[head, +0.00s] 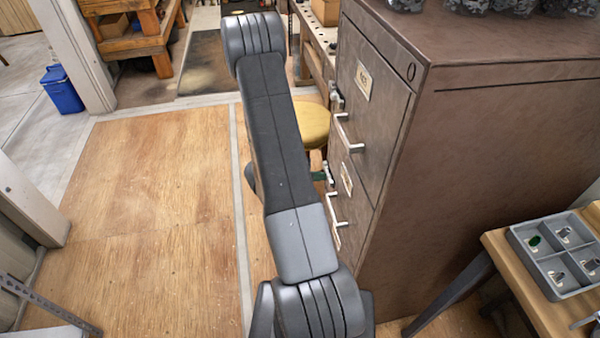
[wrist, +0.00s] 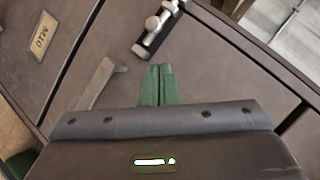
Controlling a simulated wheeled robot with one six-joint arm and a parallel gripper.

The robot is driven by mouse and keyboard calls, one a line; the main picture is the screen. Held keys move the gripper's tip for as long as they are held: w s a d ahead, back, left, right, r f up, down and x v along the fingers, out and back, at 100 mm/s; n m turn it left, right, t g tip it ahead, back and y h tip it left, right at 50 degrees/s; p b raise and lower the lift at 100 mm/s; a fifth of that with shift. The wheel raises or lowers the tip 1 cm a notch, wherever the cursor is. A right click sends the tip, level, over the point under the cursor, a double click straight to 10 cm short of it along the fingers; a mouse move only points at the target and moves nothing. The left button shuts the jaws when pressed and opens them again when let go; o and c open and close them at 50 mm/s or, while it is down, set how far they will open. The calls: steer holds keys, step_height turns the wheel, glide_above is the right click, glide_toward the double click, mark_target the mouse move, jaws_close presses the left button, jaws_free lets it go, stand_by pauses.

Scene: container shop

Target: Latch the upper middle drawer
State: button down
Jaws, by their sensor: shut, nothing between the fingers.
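The brown filing cabinet (head: 480,165) stands at the right in the head view. Its top drawer (head: 385,100) has a pale label and a bar handle; below it is another drawer (head: 352,212) with its own label (head: 346,180) and handle (head: 335,212). In the wrist view a drawer front carries a label (wrist: 43,37) seeming to read "MID", a bar handle (wrist: 100,82) and a metal latch (wrist: 158,27). My gripper (wrist: 158,72), with green fingertips, is shut and empty, pointing at the drawer front between handle and latch. Contact cannot be told.
A yellow round stool seat (head: 311,124) is behind my arm. A blue bin (head: 62,90) is far left. The wooden floor (head: 150,200) left of my arm is clear.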

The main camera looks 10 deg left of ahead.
steer(key=v, duration=1)
steer(key=shift+b, duration=0.35)
steer(key=shift+w+d, duration=0.1)
steer(key=b, duration=0.1)
glide_toward(332, 175)
steer(key=x, duration=0.4)
steer(key=shift+w+f, duration=0.15)
steer(key=shift+f, duration=0.15)
steer(key=shift+r, duration=0.1)
